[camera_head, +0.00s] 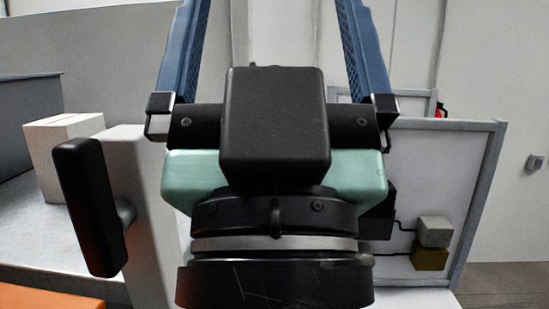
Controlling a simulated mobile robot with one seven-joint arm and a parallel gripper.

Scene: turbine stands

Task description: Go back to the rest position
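My gripper (266,40) fills the middle of the head view and points away from me. Its two blue fingers stand wide apart, one at the left and one at the right, and their tips are cut off by the top edge. I see only pale wall between them, so the gripper looks open and empty. The black and pale green gripper body hides what lies straight behind it.
A white box (62,150) sits on a pale surface at the left, by a grey panel (28,122). A grey-framed white board (452,165) stands at the right, with a small grey block (434,231) and an olive block (429,257) before it. Orange shows at lower left.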

